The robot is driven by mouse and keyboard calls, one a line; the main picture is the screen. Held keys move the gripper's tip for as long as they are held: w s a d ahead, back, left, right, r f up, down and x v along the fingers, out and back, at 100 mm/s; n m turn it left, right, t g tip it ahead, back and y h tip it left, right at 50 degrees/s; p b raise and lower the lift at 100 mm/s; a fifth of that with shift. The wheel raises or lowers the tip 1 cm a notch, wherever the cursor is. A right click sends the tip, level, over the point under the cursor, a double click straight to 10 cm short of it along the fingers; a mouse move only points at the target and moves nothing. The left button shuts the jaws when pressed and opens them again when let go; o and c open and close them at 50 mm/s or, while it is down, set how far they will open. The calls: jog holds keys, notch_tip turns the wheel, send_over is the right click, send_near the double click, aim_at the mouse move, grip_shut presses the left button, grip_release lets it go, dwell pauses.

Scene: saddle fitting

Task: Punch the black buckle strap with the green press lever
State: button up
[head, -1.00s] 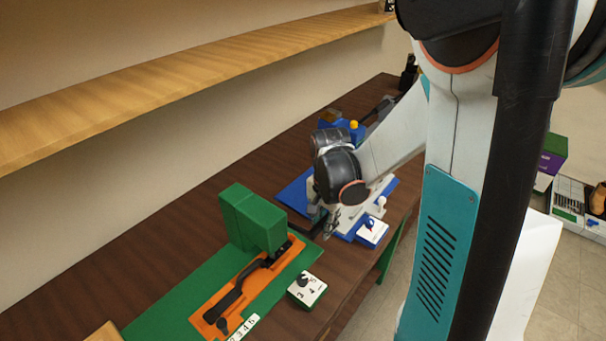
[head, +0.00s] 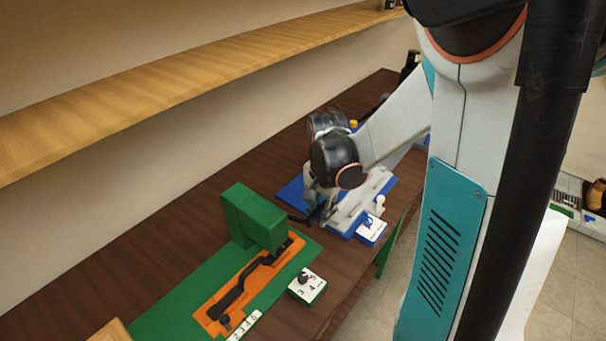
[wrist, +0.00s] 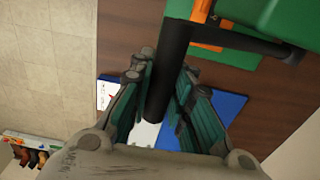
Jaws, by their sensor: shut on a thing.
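The black buckle strap (head: 240,289) lies along an orange bed (head: 208,316) on the green base, its far end at the foot of the green press (head: 250,220). The press also shows at the top right of the wrist view (wrist: 270,18). A dark lever bar (head: 297,218) runs from beside the press to my gripper (head: 320,212). In the wrist view my gripper (wrist: 160,112) is shut on the thick black lever handle (wrist: 172,45), which stands between the fingers. The fingertips' contact is partly hidden in the head view.
A small white dial block (head: 307,286) sits right of the strap bed. A blue-based station with a white fixture (head: 352,208) stands just behind and right of my gripper. A wooden shelf (head: 180,85) runs along the wall above the table.

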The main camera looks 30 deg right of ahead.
jog(key=shift+o, duration=0.3)
jog(key=shift+w+a+r+p, duration=0.1)
jog(key=shift+w+r+p, duration=0.25)
jog(key=shift+r, duration=0.3)
jog(key=shift+w+a+r+p, duration=0.1)
jog(key=shift+r+p, duration=0.4)
jog(key=shift+r, duration=0.15)
jog(key=shift+w+a+r+p, duration=0.1)
jog(key=shift+w+r+p, duration=0.25)
jog(key=shift+r, duration=0.3)
jog(key=shift+w+a+r+p, duration=0.1)
jog(key=shift+w+r+p, duration=0.15)
jog(key=shift+r, duration=0.2)
jog(key=shift+w+a+r+p, duration=0.1)
jog(key=shift+w+r+p, duration=0.05)
jog(key=shift+r+p, duration=0.25)
jog(key=shift+w+a+r+p, duration=0.35)
jog(key=shift+w+r, duration=0.3)
jog(key=shift+w, duration=0.15)
jog(key=shift+w+a+r+p, duration=0.2)
jog(key=shift+w+a+r, duration=0.1)
jog(key=shift+w+r, duration=0.45)
jog(key=shift+o, duration=0.5)
jog(key=shift+w, duration=0.2)
jog(key=shift+o, duration=1)
jog(key=shift+w+a+r, duration=0.1)
jog(key=shift+w, duration=0.05)
jog(key=o, duration=0.5)
jog(key=shift+w+a, duration=0.1)
